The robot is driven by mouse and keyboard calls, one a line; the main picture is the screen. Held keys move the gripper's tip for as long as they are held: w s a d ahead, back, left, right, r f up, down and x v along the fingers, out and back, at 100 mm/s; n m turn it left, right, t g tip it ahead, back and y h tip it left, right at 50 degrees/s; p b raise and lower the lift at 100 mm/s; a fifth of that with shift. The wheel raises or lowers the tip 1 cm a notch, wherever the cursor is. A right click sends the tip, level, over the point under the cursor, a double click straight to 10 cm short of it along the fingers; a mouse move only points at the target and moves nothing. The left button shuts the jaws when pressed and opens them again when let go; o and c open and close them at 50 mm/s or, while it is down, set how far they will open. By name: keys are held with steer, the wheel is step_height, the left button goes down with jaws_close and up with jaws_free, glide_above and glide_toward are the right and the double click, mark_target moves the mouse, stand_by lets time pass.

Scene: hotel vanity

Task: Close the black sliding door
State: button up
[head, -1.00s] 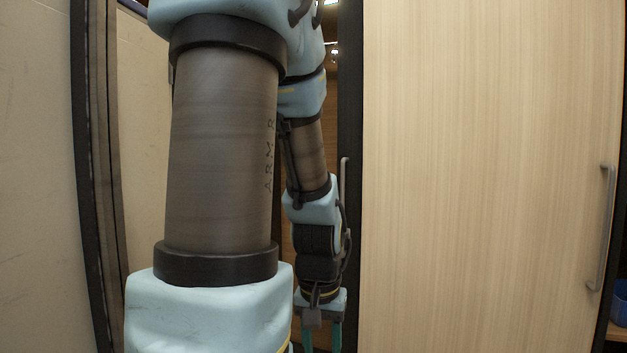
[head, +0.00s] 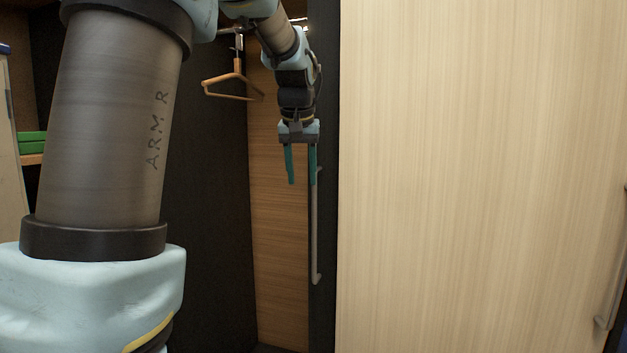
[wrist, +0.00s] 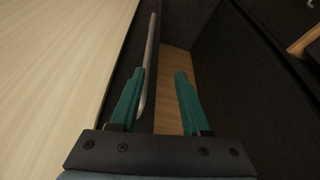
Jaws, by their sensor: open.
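The black sliding door (head: 324,250) shows as a narrow dark upright strip at the left edge of a pale wood panel, with the closet open to its left. Its long grey bar handle (head: 316,240) runs upright on the strip. It also shows in the wrist view (wrist: 151,45). My gripper (head: 302,178) is open and empty, pointing down at the handle's upper end. In the wrist view my gripper (wrist: 160,74) has its left finger over the handle, partly hiding it, and its right finger over the opening. I cannot tell whether the finger touches the handle.
The pale wood panel (head: 470,180) fills the right side, with another handle (head: 613,285) at its far right. An orange hanger (head: 233,88) hangs inside the closet. A dark inner wall (head: 210,220) stands left of the opening. Green items (head: 31,143) lie on a shelf at far left.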

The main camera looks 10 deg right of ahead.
mark_target(314, 187)
step_height(314, 187, up, 4)
steer(key=d, duration=0.2)
steer(key=p+x, duration=0.1)
steer(key=x, duration=0.4)
steer(key=p+x, duration=0.2)
steer(key=x, duration=0.4)
steer(key=shift+w+d+r, duration=0.1)
steer(key=shift+w+d, duration=0.1)
steer(key=shift+d, duration=0.05)
jaws_close()
stand_by(0.8)
